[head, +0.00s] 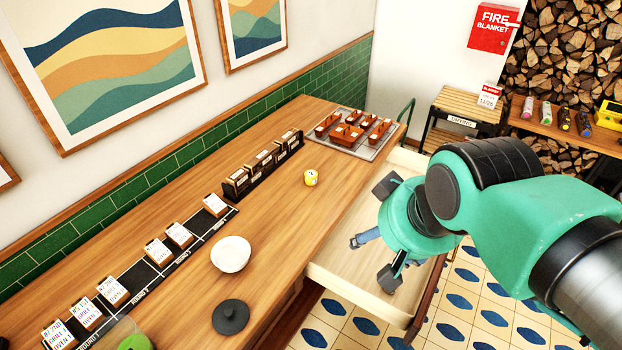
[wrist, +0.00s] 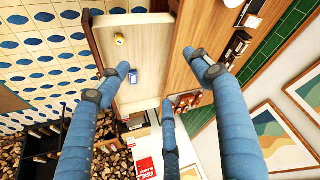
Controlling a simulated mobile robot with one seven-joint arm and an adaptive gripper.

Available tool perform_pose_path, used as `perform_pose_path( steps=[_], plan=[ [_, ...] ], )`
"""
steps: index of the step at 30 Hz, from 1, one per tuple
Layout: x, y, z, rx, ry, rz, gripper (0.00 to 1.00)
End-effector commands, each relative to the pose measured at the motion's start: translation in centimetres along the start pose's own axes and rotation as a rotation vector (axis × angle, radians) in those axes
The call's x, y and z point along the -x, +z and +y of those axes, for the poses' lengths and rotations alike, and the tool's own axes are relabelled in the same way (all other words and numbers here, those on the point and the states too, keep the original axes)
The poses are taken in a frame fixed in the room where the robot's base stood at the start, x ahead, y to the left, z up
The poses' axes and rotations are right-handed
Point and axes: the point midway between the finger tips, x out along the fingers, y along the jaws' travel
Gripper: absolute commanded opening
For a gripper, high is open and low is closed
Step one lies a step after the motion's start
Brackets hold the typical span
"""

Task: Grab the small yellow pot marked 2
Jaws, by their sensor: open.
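A small yellow pot (head: 311,178) stands on the wooden counter (head: 285,215) in the head view, with a dark mark too small to read. The wrist view shows a small yellow round thing (wrist: 120,39) inside the open drawer (wrist: 140,60), its mark also unreadable. A small blue item (wrist: 133,77) lies near it in the drawer. My gripper (head: 376,235) is open and empty, its blue fingers (wrist: 163,75) spread wide above the drawer. In the head view my gripper and arm hide part of the drawer, and the yellow thing in it does not show there.
A white bowl (head: 231,254) and a dark round lid (head: 230,317) sit on the counter. A black rack of cards (head: 262,165) runs along the wall side. A tray of copper-brown pans (head: 385,146) stands at the far end. The counter around the yellow pot is clear.

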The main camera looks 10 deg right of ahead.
Motion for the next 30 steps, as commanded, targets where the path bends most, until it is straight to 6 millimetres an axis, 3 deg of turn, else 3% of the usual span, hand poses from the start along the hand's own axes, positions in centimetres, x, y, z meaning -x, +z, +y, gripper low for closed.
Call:
perform_pose_path(
  steps=[5, 14, 30],
  plan=[
    [0.2, -2.9, 0.0, 0.007, -0.001, -0.018, 0.65],
    [-0.4, -9.9, 0.0, 0.027, -0.004, -0.057, 0.65],
    [-5.1, -22.3, 0.0, 0.064, -0.012, -0.128, 0.65]
  ],
)
